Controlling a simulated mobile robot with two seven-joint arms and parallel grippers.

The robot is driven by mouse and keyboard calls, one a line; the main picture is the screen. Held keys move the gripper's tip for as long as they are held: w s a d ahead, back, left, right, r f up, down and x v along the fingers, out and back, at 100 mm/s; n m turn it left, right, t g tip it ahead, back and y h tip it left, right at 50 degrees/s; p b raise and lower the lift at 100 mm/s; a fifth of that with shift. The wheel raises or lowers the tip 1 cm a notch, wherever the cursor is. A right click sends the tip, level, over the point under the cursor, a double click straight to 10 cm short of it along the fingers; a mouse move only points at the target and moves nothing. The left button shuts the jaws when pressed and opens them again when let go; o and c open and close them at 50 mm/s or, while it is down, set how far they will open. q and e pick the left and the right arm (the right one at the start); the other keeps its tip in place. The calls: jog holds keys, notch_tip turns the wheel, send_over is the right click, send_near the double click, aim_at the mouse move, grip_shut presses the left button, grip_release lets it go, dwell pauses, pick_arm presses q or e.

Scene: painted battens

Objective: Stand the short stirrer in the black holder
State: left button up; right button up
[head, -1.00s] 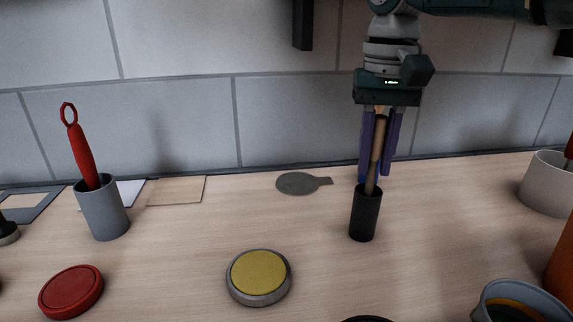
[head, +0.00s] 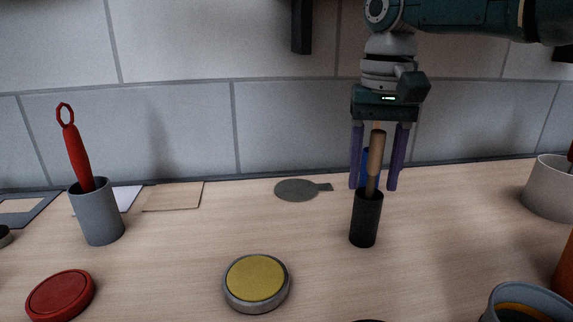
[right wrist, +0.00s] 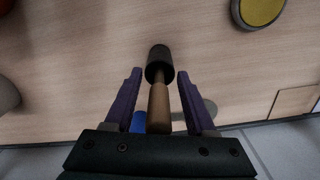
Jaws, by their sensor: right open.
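The short stirrer (head: 375,158), a brown wooden stick, stands in the black holder (head: 366,219) on the counter, its lower end inside and its upper part leaning slightly. My right gripper (head: 374,188) is open above the holder, its purple fingers on either side of the stirrer and apart from it. The right wrist view shows the stirrer (right wrist: 158,108) between the spread fingers (right wrist: 157,72), with the black holder (right wrist: 158,60) beyond. A small blue thing (right wrist: 138,122) shows beside the stirrer; I cannot tell what it is. My left gripper is out of view.
A grey cup (head: 97,212) with a red tool (head: 76,150) stands at the left. A yellow-topped round tin (head: 256,280) and a red lid (head: 60,296) lie in front. A flat grey disc (head: 297,190) lies behind. A white pot (head: 551,187) stands at the right.

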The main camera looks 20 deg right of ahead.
jog(key=shift+r, duration=0.1)
notch_tip(320, 180, up, 12)
jog(key=shift+r, duration=0.1)
dwell(0.6)
